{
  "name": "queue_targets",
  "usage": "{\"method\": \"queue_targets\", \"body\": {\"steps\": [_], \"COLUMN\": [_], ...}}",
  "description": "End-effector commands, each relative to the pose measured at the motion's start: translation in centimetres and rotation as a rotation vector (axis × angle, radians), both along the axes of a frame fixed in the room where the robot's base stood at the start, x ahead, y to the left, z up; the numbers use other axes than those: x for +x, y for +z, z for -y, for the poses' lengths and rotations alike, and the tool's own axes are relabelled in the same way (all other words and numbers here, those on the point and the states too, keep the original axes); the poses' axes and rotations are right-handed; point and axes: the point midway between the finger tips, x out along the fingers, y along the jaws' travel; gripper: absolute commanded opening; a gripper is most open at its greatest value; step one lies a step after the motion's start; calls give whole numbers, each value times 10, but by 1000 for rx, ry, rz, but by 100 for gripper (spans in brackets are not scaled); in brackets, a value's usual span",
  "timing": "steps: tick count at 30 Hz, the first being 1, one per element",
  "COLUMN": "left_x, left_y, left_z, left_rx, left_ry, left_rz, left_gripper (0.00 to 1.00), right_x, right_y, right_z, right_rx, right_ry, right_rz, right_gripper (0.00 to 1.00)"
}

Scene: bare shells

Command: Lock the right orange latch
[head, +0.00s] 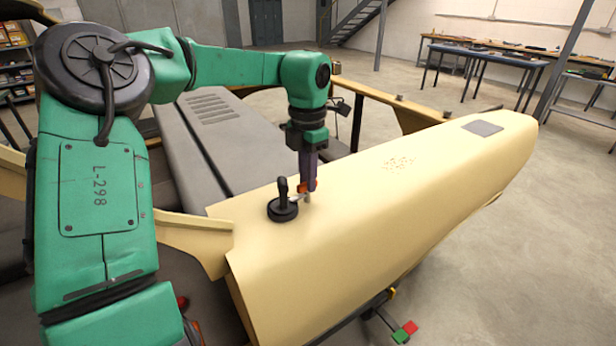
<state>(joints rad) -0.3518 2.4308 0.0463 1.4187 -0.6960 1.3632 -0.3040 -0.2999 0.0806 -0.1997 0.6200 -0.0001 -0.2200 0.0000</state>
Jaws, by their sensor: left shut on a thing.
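The orange latch (308,185) sits on top of the long cream body shell (420,190), near its left edge. My left gripper (307,190) points straight down at the latch and is shut on it. The fingers hide much of the latch, so its exact angle cannot be told. A black round base with an upright knob (283,207) stands just left of the latch on the shell. My right gripper is not in view.
A grey slatted panel (190,140) lies left of the shell. A cream rail (390,105) runs behind. Red and green blocks (405,332) show below the shell's near side. Workbenches (490,62) stand far back; the floor at right is clear.

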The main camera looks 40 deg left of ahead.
Motion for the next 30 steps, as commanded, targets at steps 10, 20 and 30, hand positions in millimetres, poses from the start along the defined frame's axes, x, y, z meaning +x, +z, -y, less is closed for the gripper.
{"method": "queue_targets", "body": {"steps": [10, 20, 30], "left_x": [-1, 0, 0], "left_y": [-1, 31, 128], "left_z": [0, 0, 0], "left_rx": [0, 1, 0], "left_ry": [-1, -1, -1], "left_rz": [-5, 2, -2], "left_gripper": [48, 48, 48], "right_x": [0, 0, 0], "right_y": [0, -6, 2], "right_z": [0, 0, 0], "right_rx": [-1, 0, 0], "right_ry": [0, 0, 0], "right_rz": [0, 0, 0], "right_gripper": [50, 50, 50]}}
